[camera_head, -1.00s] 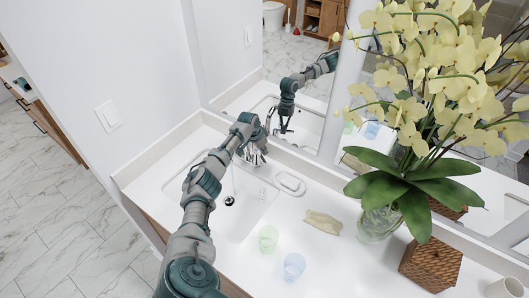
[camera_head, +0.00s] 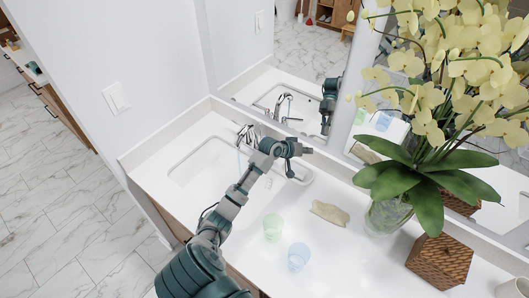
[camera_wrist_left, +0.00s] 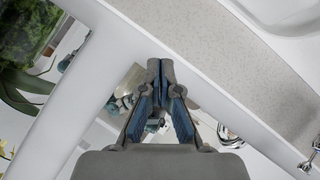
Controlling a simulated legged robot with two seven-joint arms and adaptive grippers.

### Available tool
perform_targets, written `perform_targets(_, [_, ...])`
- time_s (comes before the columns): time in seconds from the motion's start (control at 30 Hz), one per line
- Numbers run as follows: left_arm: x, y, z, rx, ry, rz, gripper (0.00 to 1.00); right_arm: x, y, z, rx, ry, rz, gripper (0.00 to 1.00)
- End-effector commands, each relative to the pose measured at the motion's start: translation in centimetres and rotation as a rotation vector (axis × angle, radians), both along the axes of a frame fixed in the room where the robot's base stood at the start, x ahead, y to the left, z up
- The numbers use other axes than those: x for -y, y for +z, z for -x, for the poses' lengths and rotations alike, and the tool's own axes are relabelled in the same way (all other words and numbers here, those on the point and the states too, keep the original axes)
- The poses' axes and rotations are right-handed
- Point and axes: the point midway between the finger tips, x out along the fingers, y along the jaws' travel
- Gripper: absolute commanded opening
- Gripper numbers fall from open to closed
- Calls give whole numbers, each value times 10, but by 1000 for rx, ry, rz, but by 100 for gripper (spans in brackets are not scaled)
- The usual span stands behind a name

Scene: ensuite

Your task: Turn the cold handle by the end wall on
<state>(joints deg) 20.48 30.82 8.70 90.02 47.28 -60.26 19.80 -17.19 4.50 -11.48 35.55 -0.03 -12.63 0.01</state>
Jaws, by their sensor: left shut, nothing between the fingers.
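The chrome faucet (camera_head: 247,136) stands at the back of the white sink (camera_head: 200,165), near the end wall on the left. I cannot make out the cold handle clearly from the spout at this size. My right gripper is not in view.
The mirror (camera_head: 292,75) rises behind the backsplash. A vase of orchids (camera_head: 388,217) and a woven box (camera_head: 440,262) stand at right.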

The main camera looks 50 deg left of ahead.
Motion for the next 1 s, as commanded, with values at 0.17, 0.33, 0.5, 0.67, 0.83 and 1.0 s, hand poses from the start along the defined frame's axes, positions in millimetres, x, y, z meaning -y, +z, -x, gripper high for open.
perform_targets(0.17, [-33,-30,75,246,452,411,0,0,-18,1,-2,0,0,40])
perform_targets(0.33, [-95,-42,171,440,784,606,0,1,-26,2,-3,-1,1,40])
perform_targets(0.5, [-120,-40,216,530,902,654,0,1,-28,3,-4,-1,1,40])
perform_targets(0.67, [-127,-39,209,542,911,657,0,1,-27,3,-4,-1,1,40])
perform_targets(0.83, [-140,-42,180,541,908,657,0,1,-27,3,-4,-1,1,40])
perform_targets(1.0, [-155,-46,147,541,908,655,0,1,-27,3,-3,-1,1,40])
